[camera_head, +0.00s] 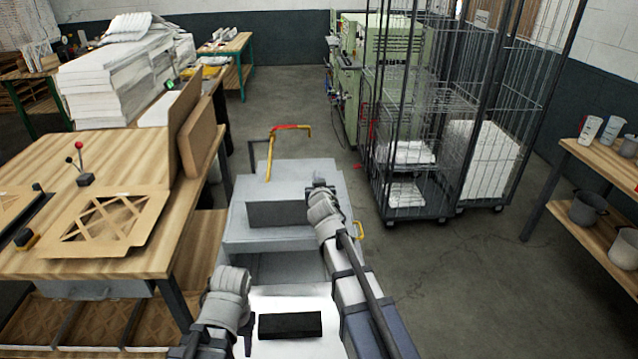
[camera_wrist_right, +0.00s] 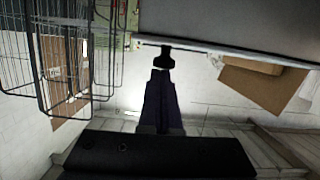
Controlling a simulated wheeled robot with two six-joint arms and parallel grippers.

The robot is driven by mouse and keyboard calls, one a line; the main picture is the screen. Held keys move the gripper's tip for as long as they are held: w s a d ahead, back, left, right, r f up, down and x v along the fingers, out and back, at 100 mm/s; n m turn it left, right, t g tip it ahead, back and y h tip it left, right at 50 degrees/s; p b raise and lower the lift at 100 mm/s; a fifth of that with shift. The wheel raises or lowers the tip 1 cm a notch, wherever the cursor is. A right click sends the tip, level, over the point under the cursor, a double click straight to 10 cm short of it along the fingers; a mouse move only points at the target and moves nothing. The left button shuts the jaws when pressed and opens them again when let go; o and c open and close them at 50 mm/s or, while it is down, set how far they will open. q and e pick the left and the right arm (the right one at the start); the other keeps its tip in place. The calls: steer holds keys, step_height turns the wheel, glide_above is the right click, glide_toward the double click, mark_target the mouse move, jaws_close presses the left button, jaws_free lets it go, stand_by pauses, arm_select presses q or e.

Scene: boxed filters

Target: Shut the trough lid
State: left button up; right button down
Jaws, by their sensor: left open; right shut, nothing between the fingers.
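The grey metal trough (camera_head: 240,237) stands in the middle of the head view, beside the wooden workbench. A grey panel, seemingly its lid (camera_head: 262,214), rises on top; its exact angle is unclear. My right gripper (camera_head: 319,184) is shut and empty at the panel's right end; I cannot tell whether they touch. In the right wrist view, the shut fingertips (camera_wrist_right: 165,58) are just below the edge of a large grey panel. My left gripper (camera_head: 247,343) is open, low at the front and apart from the lid, partly hidden by its wrist.
A wooden workbench (camera_head: 120,258) with a cardboard insert (camera_head: 150,222) and a red-knobbed lever is at left. A red and yellow handle (camera_head: 268,160) rises behind the trough. Wire cage trolleys (camera_head: 405,200) and a wooden shelf stand at right. Floor between is clear.

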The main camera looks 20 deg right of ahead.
stand_by(0.4)
steer(key=shift+d+r+p, duration=0.1)
steer(key=shift+r+p, duration=0.45)
steer(key=shift+p, duration=0.05)
step_height(320, 180, up, 3)
steer(key=p, duration=0.3)
steer(key=shift+r, duration=0.1)
steer(key=p+v, duration=0.2)
steer(key=v, duration=0.8)
steer(key=s+a+f+n+g+b, duration=0.1)
steer(key=s+a+f+g, duration=0.2)
steer(key=s+f, duration=0.2)
steer(key=s+a+f+n+g+y+b, duration=0.1)
steer(key=s+a+f+g, duration=0.3)
steer(key=f, duration=0.4)
steer(key=s+a+f+n+g+b, duration=0.1)
steer(key=s+a+f+g+b, duration=0.1)
steer(key=s+f, duration=0.5)
steer(key=shift+s+a+f+g+b, duration=0.1)
steer(key=shift+a+g+b, duration=0.25)
steer(key=shift+a+g, duration=0.6)
steer(key=s+a+f+n+g+y+b, duration=0.1)
steer(key=s+a+g, duration=0.3)
steer(key=s, duration=0.5)
steer(key=shift+s+a+f+n, duration=0.25)
steer(key=shift+s+f+n, duration=0.15)
steer(key=shift+f+n, duration=0.5)
